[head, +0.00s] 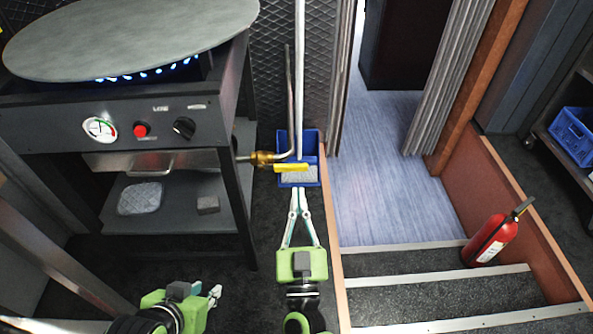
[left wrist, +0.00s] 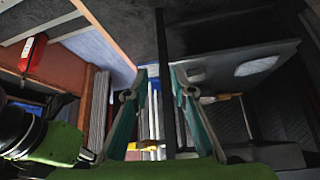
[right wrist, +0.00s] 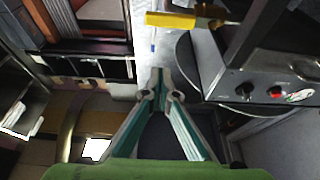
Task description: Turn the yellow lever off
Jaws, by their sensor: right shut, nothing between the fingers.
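The yellow lever (head: 291,168) sits on the brass gas valve (head: 262,158) at the right side of the stove. It lies crosswise, pointing right, over a blue bin. My right gripper (head: 299,191) is shut and empty, with its fingertips just below the lever in the head view. In the right wrist view, the lever (right wrist: 170,20) lies beyond the closed fingertips (right wrist: 160,72), and a gap shows between them. My left gripper (head: 208,292) is open and empty, low in front of the stove. Its spread fingers (left wrist: 153,85) show in the left wrist view.
The stove front (head: 215,132) carries a gauge, a red button and a black knob; blue flames burn under a round plate (head: 130,38). The blue bin (head: 283,143) stands behind the lever. A stove leg (head: 236,205) stands between my grippers. Steps with a fire extinguisher (head: 492,238) lie right.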

